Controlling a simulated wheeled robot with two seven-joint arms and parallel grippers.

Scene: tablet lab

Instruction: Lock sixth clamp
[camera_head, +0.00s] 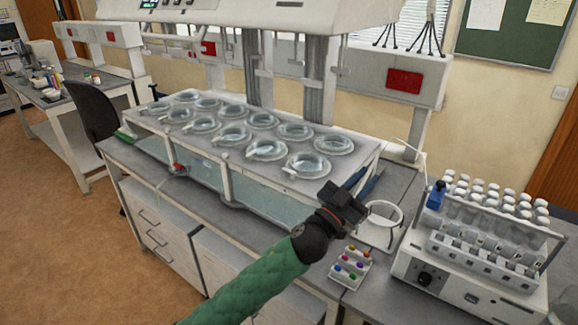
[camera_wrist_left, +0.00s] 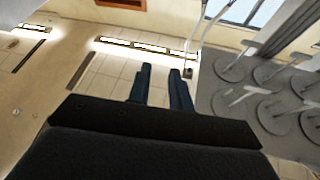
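Small pale tabs that look like clamps stick out at several rims, such as the clamp at the front right vessel (camera_head: 290,171). I cannot tell which clamp is the sixth, or which are locked. My left gripper (camera_head: 368,178) is just right of the plate's front right corner, apart from the vessels. Its two dark blue fingers stand apart and empty, as the left wrist view (camera_wrist_left: 160,70) also shows. My right gripper is not in view.
The tester head (camera_head: 250,12) hangs above the plate on columns. A white ring stand (camera_head: 383,228), a small rack of coloured caps (camera_head: 350,268) and a tube rack device (camera_head: 470,270) crowd the bench on the right. A clear water bath (camera_head: 265,195) lies below the plate.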

